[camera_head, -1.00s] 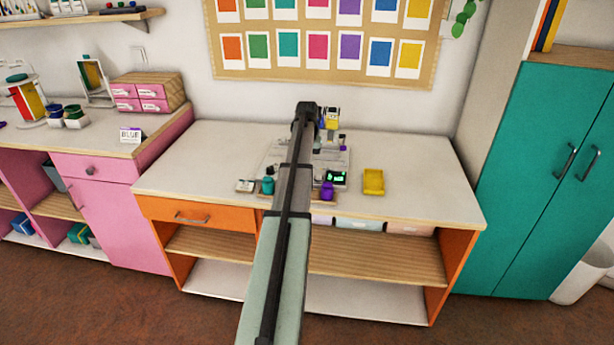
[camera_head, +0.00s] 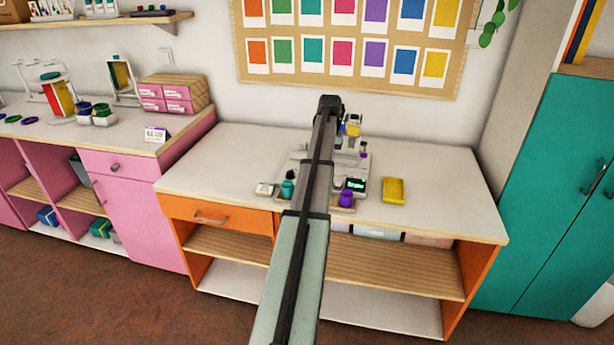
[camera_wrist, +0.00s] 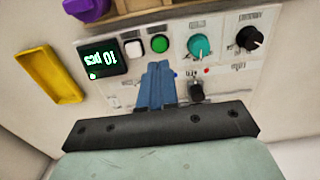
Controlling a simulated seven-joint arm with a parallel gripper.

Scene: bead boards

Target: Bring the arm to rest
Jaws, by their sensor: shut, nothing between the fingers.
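My gripper (camera_wrist: 157,82) shows in the wrist view as two blue fingers pressed together, shut and empty. It is over a pale device panel (camera_wrist: 215,85). In the head view my arm reaches out over the wooden-edged table (camera_head: 225,150) and hides part of the device; the fingertips cannot be made out there. Whether the fingers touch the panel is hard to tell.
The panel has a display (camera_wrist: 103,58) reading "10 pcs", a green button (camera_wrist: 159,43), a teal knob (camera_wrist: 200,46) and black knobs. The table's left and right ends are clear.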

